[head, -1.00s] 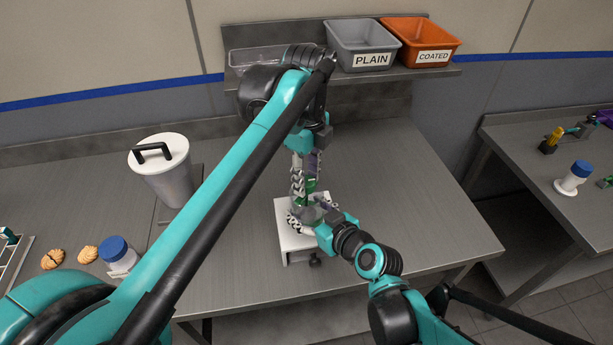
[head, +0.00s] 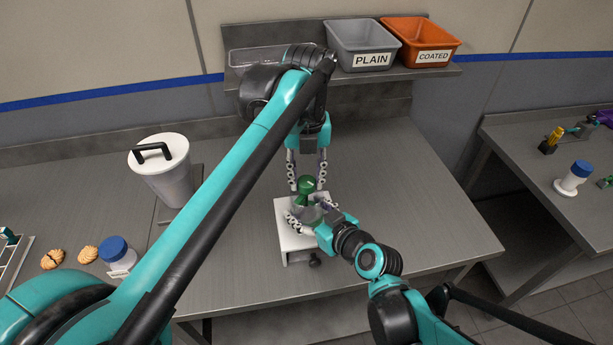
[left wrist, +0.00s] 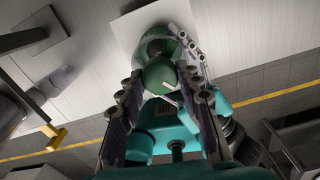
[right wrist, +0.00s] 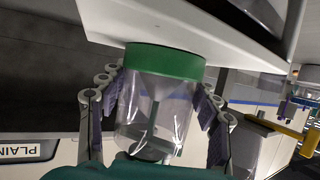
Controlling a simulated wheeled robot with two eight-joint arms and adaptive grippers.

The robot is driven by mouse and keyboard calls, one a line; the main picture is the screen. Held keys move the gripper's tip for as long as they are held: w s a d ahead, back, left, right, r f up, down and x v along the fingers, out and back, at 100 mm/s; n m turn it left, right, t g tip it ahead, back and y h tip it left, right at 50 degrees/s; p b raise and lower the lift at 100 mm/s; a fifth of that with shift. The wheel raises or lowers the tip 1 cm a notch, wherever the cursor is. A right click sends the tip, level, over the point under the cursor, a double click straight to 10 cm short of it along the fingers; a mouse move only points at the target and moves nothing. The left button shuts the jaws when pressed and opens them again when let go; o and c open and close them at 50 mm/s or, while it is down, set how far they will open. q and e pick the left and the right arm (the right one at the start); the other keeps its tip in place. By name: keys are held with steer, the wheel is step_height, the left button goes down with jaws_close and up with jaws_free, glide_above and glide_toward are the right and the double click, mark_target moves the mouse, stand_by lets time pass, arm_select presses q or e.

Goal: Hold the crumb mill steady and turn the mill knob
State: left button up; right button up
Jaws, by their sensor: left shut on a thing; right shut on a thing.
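The crumb mill (head: 299,212) is a clear body with a green collar and stands on a white stand (head: 288,243) on the bench. Its green mill knob (head: 306,184) is on top and also shows in the left wrist view (left wrist: 160,76). My left gripper (head: 306,182) reaches down from above, shut on the knob with a finger on either side. My right gripper (head: 308,214) comes in from the lower right, shut on the mill body. In the right wrist view its fingers flank the clear body (right wrist: 153,112). Part of the body is hidden in the head view.
A lidded canister (head: 166,180), a blue-capped jar (head: 116,250) and biscuits (head: 88,255) are at the left. The PLAIN bin (head: 362,43) and COATED bin (head: 424,40) are on the back shelf. The bench right of the stand is clear.

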mark_target(307, 180)
arm_select(q)
steer(key=shift+m, duration=1.4)
steer(key=o, duration=1.2)
steer(key=shift+c, duration=0.2)
step_height(307, 180, up, 12)
